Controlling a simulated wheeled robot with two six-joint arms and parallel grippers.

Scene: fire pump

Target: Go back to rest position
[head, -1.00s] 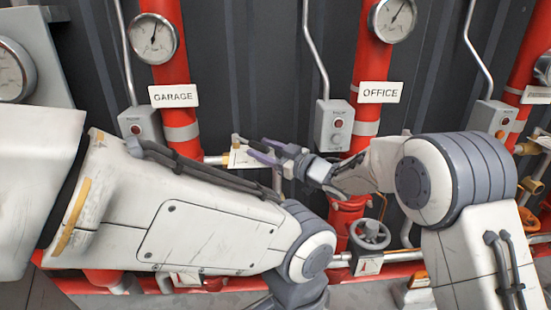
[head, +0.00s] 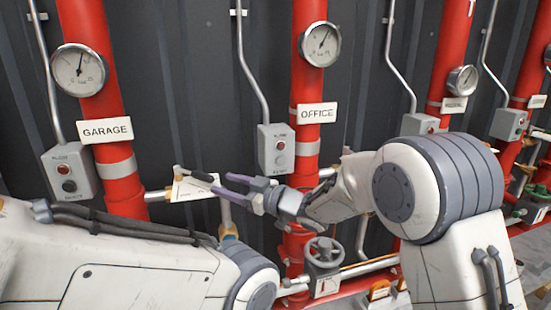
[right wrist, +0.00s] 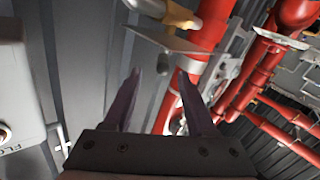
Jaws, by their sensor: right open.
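My right gripper (head: 218,183) is in front of the wall, left of the OFFICE pipe, with its purple fingers pointing left. It is open, and the right wrist view (right wrist: 158,74) shows an empty gap between the two fingers. My left arm crosses the lower left of the head view, bent at a grey joint. My left gripper is out of view.
Red vertical pipes carry the GARAGE sign (head: 106,130) and the OFFICE sign (head: 317,113). Pipework crosses behind both arms.

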